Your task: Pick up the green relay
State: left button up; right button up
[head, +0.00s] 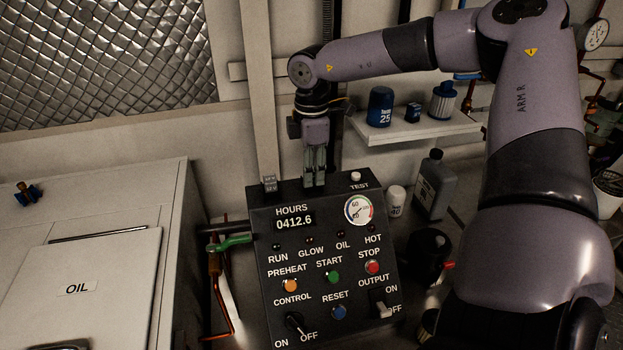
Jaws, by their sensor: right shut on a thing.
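My right gripper (315,168) points straight down at the top edge of the black control panel, a little right of its back left corner. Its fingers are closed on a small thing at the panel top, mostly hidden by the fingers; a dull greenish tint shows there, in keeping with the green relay. I cannot tell whether it still touches the panel. A small grey block (269,184) stands on the panel's top edge, left of the gripper. My left gripper is out of view.
The control panel (330,240) has buttons, switches and a gauge. A white TEST button (356,176) sits right of the gripper. A shelf (425,129) with a blue can (380,107) and filters is behind, right. A grey bottle (429,185) stands below. A white OIL cabinet (85,285) fills the left.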

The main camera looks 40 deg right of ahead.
grip_shut()
